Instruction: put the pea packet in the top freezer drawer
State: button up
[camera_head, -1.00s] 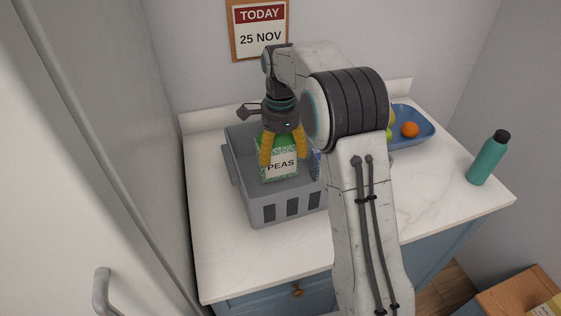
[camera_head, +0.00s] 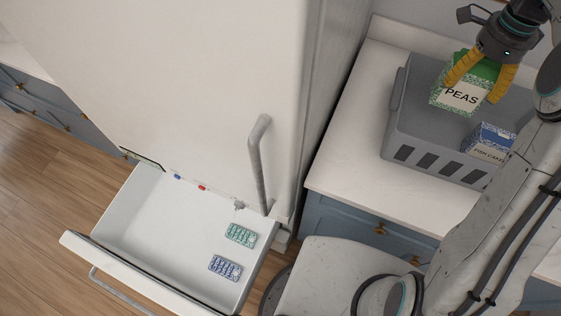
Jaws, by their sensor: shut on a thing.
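The pea packet (camera_head: 462,94) is green and white with a PEAS label. My gripper (camera_head: 476,90) is shut on it with its yellow fingers on either side, at or just above the grey crate (camera_head: 428,112) on the counter. I cannot tell whether the packet still touches the crate. A white freezer drawer (camera_head: 150,228) is pulled open at lower left, below the tall white door. Two ice cube trays, one green (camera_head: 241,235) and one blue (camera_head: 225,268), lie at its right side. The left part of its floor is bare.
A blue and white fish cakes box (camera_head: 489,143) is in the crate. The upright door handle (camera_head: 260,160) stands out between the drawer and the counter. The white counter (camera_head: 350,130) is clear left of the crate. Wooden floor (camera_head: 45,205) lies left of the drawer.

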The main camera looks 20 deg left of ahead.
aim_at(158, 228)
jog(key=k, duration=1)
